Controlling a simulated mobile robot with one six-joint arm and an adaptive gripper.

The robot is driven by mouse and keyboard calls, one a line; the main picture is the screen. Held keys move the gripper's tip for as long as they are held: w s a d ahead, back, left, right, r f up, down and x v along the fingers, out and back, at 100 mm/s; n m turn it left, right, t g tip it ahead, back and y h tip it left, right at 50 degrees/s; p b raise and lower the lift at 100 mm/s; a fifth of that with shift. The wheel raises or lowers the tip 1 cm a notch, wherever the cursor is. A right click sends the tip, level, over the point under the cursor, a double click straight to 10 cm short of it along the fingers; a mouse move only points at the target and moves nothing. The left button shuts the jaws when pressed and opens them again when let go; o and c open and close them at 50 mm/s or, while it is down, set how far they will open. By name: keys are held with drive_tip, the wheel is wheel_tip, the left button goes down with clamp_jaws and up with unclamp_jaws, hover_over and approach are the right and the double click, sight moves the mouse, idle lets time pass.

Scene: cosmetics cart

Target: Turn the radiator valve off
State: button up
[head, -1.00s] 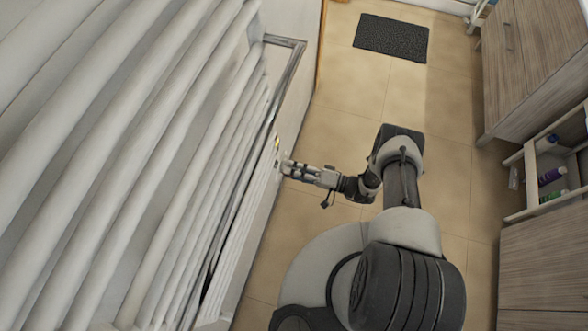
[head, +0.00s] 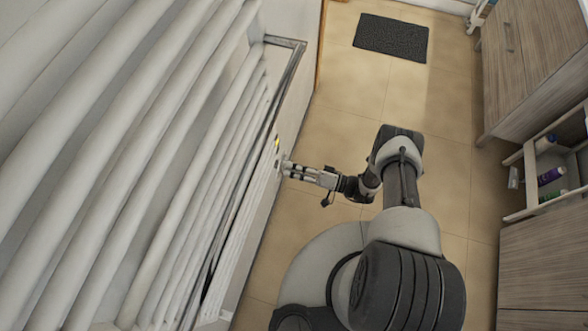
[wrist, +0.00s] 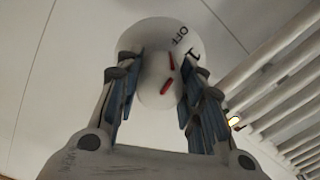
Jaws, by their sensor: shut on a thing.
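The radiator valve (wrist: 158,78) is a white round knob with red marks, in front of a pale round plate (wrist: 188,30) printed with "OFF" and a dark mark. In the wrist view my gripper (wrist: 157,88) has its blue-padded fingers on either side of the knob, shut on it. In the head view my gripper (head: 286,168) reaches left to the wall beside the radiator; the knob is too small and covered to make out there.
White radiator bars (head: 110,130) fill the left of the head view and show at the right of the wrist view (wrist: 275,85). A cart (head: 545,175) with bottles stands at the right. The tiled floor (head: 345,90) is clear up to a dark mat (head: 391,38).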

drive_tip(key=o, duration=1.1)
drive_tip(key=shift+c, duration=0.2)
drive_tip(key=shift+d, duration=0.1)
drive_tip(key=v, duration=1.2)
drive_tip(key=shift+r, duration=0.1)
